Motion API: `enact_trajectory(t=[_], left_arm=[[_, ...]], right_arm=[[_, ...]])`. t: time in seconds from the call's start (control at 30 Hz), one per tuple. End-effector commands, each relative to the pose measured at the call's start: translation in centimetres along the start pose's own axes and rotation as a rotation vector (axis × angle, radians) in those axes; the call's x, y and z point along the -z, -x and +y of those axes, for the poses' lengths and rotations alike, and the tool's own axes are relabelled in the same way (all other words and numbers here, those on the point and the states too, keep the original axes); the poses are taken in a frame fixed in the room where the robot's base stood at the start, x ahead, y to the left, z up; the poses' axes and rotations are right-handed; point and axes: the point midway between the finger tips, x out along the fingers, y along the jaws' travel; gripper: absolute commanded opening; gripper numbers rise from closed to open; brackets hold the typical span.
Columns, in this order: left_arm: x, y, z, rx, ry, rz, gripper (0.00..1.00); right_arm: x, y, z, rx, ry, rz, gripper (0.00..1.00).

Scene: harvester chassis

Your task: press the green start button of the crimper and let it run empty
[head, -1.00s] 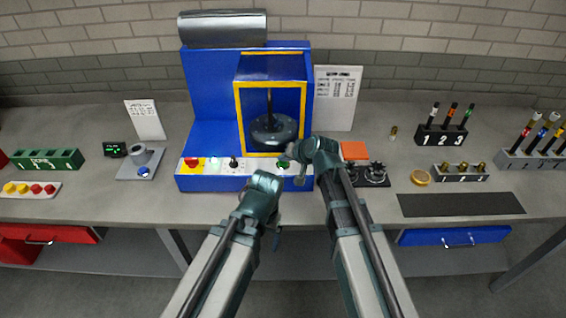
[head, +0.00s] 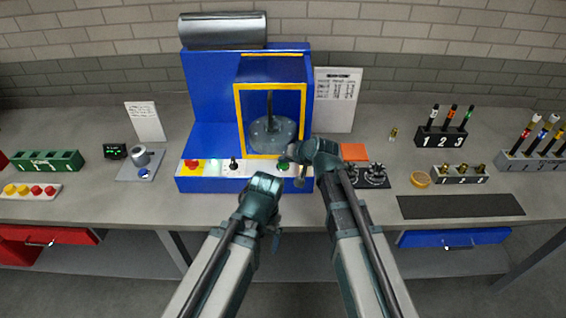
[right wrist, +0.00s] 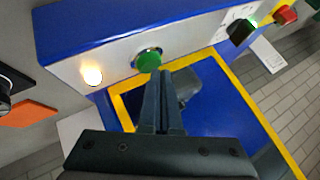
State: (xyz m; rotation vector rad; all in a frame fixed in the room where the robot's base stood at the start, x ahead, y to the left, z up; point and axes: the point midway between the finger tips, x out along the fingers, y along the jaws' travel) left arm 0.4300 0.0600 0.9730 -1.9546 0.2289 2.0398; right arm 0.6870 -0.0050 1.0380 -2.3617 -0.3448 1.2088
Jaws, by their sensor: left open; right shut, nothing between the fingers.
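The crimper (head: 210,105) is a tall blue machine with a yellow-framed guard and a grey round part inside. The green start button (head: 283,166) is on its white front panel (head: 260,168); it also shows in the right wrist view (right wrist: 148,62). My right gripper (head: 292,158) is shut and empty, its fingertips (right wrist: 172,76) close beside the green button. Contact cannot be made out. My left gripper (head: 268,205) is open and empty in front of the crimper, below the panel.
A red button (head: 191,163) and a black switch (head: 233,163) share the panel. A lamp (right wrist: 92,75) glows pale yellow near the green button. An orange pad (head: 354,152) and dark round parts (head: 376,175) stand close right of my right arm.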

Motion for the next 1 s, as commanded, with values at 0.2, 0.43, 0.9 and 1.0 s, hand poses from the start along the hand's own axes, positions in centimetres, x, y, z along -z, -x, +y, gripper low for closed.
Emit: enact_trajectory(t=[0.2,0.43,0.9,1.0], left_arm=[[-0.1,1.2,-0.1,0.0,0.0,0.0,0.88],[-0.1,1.1,-0.1,0.0,0.0,0.0,0.88],[-0.2,4.1,-0.4,0.0,0.0,0.0,0.88],[-0.3,5.1,-0.5,0.0,0.0,0.0,0.88]], right_arm=[[0.6,0.8,-0.6,0.0,0.0,0.0,0.0],[0.6,0.7,-0.6,0.0,0.0,0.001,0.0],[2.1,2.9,-2.1,0.0,0.0,0.001,0.0],[2.6,3.6,-2.6,0.0,0.0,0.001,0.0]])
